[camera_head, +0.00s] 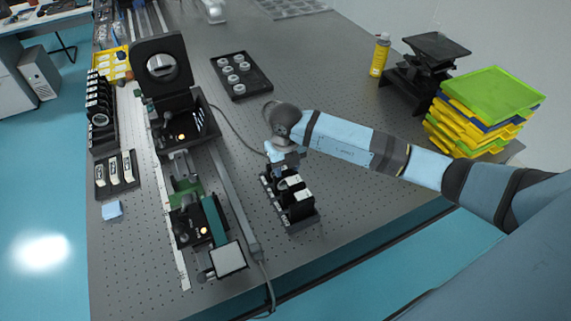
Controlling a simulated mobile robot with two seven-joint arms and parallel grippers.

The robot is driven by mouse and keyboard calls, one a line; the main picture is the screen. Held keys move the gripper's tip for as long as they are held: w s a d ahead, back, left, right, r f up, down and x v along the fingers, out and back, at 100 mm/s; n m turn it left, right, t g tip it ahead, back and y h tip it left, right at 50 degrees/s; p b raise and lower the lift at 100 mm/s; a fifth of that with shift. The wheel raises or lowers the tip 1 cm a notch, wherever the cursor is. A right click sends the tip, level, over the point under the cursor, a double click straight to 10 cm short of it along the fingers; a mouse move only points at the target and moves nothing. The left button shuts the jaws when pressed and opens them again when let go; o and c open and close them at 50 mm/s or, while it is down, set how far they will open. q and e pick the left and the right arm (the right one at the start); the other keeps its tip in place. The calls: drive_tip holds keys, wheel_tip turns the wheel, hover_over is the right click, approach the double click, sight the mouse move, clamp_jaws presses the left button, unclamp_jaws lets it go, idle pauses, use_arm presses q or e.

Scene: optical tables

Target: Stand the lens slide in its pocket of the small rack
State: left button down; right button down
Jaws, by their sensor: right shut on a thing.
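The small black rack (303,226) stands on the perforated optical table, right of the long rail. Several dark slides with pale labels stand upright in it. My right arm reaches in from the right, and my right gripper (284,166) points down over the far end of the rack. It is shut on what looks like the lens slide (286,182), of which a pale rounded part shows just below the fingers. The jaws and rack hide much of it, and I cannot tell whether it sits in a pocket. My left gripper is out of view.
An optical rail with a dark housing (160,48) and a square pale plate (228,259) runs left of the rack. A black tray (242,77) of round parts lies behind. Yellow and green trays (490,95) are stacked right. The table between is clear.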

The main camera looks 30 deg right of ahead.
idle(0.3)
drive_tip(key=shift+f, duration=0.15)
drive_tip(key=shift+c, duration=0.4)
unclamp_jaws()
drive_tip(key=shift+r+p, duration=0.75)
drive_tip(key=shift+r, duration=0.55)
drive_tip(key=shift+r+p, duration=1.85)
drive_tip(key=shift+r, duration=1.05)
drive_tip(key=shift+r+p, duration=0.45)
drive_tip(key=shift+r, duration=0.35)
